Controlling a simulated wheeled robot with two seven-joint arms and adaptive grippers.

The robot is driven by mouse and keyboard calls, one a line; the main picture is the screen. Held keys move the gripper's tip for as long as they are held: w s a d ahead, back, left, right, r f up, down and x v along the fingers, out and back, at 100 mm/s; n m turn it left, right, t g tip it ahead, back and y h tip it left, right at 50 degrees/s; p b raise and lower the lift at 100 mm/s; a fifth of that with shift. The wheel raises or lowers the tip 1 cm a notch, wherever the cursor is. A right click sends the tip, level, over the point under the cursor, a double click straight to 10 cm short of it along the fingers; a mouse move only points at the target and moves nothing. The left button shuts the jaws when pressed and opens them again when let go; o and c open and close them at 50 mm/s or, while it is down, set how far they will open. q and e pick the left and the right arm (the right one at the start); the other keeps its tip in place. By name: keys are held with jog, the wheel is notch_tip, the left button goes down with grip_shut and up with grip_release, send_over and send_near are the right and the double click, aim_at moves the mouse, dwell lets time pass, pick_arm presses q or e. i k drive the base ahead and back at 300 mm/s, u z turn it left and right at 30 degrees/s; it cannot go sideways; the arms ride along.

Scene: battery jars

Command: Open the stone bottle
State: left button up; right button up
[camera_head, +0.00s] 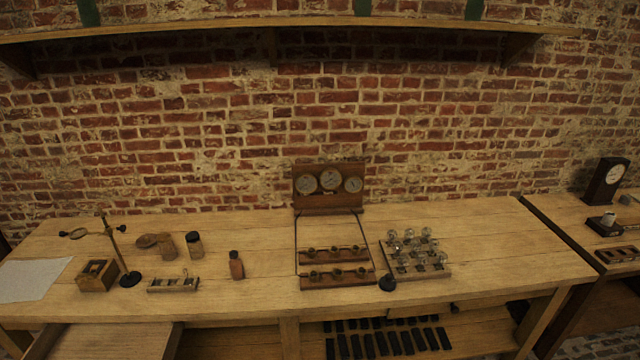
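A small reddish-brown bottle (237,268) with a dark top stands upright on the wooden workbench (420,215), left of the middle. It may be the stone bottle; its material is too small to tell. Its top appears to be on. Neither of my grippers shows in the head view.
A small wooden box (97,275), a stand with a lens (130,279) and a narrow rack (173,285) sit on the left. A gauge panel (330,188), wooden holders (338,280) and a tray of glass pieces (415,271) stand right of the bottle. Bench space around the bottle is clear.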

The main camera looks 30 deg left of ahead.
aim_at(236, 268)
jog(key=u, duration=1)
jog(key=i, duration=0.85)
jog(key=u, duration=0.75)
